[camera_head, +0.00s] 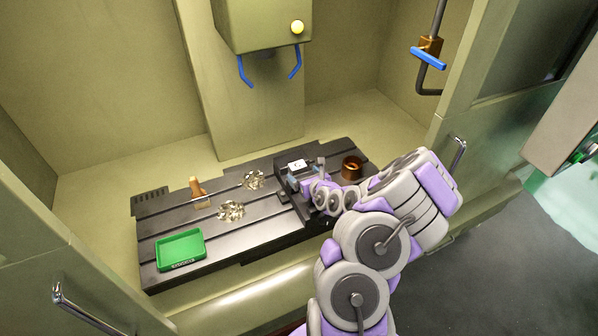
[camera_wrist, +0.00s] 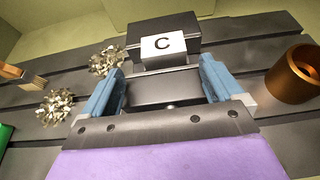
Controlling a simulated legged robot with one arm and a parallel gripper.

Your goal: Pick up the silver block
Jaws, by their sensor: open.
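The silver block (camera_wrist: 164,45), marked with a black letter C, sits on the dark vise (camera_wrist: 160,85) in the wrist view. In the head view the block (camera_head: 297,165) shows small and pale on top of the vise (camera_head: 285,182). My gripper (camera_wrist: 158,82) is open, with one blue finger on each side. The block appears beyond the fingertips, roughly centred between them, and nothing is held. In the head view my gripper (camera_head: 305,172) is close by the vise, and my arm hides part of it.
A copper ring-like cup (camera_head: 352,167) stands right of the vise. Metal shavings (camera_head: 231,211), a brush (camera_head: 198,190) and a green tray (camera_head: 181,250) lie to the left on the slotted table (camera_head: 222,247). A machine head (camera_head: 262,22) with blue nozzles hangs above.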

